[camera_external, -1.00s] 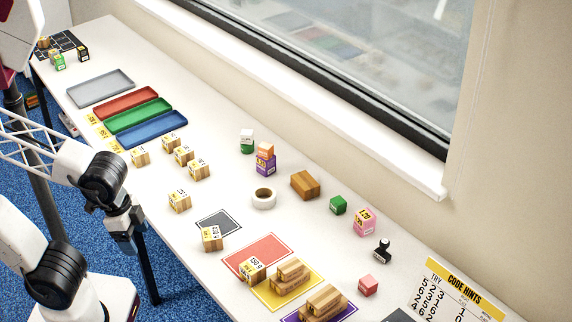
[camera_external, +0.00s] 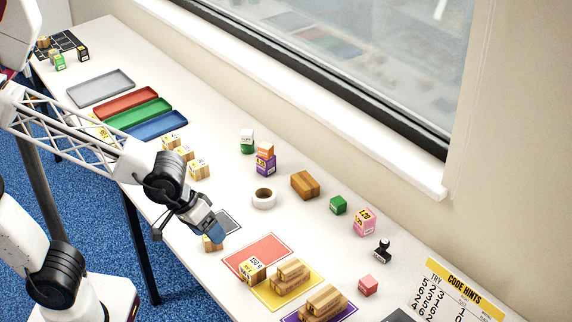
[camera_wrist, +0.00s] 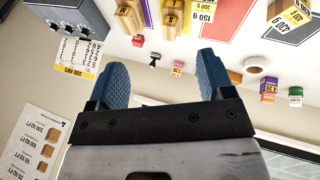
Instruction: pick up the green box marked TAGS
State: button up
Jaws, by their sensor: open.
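Several green boxes show in the external view, and I cannot read TAGS on any. One green box (camera_external: 247,147) sits under a white labelled box (camera_external: 247,135) near the window side. A plain-looking green box (camera_external: 338,205) stands right of the brown carton. Another green box (camera_external: 58,62) with a pale label is at the far left end, by the dark grid. My gripper (camera_external: 215,233) is over the table's near side, just by a wooden box (camera_external: 211,244) that it partly hides. In the wrist view my gripper (camera_wrist: 165,80) is open with nothing between its fingers.
An orange box (camera_external: 265,149) sits on a purple box (camera_external: 265,165). A tape roll (camera_external: 264,199), brown carton (camera_external: 305,185), pink box (camera_external: 364,221) and black stamp (camera_external: 382,251) stand nearby. Coloured mats with wooden boxes lie at front; trays (camera_external: 150,126) lie at left.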

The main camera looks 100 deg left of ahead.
jog(key=w+a+f+n+t+y, duration=0.15)
jog(key=w+a+f+n, duration=0.25)
jog(key=w+a+n, duration=0.65)
jog(key=n+t+y, duration=0.4)
jog(key=n+y, duration=0.3)
jog(key=n, duration=1.6)
send_near(342, 201)
jog(key=shift+w+a+f+m+g+h, duration=0.25)
jog(key=shift+w+a+f, duration=0.7)
jog(key=shift+w+a, duration=0.15)
jog(key=shift+x, duration=1.3)
jog(key=shift+a, duration=0.2)
jog(key=shift+x, duration=2.45)
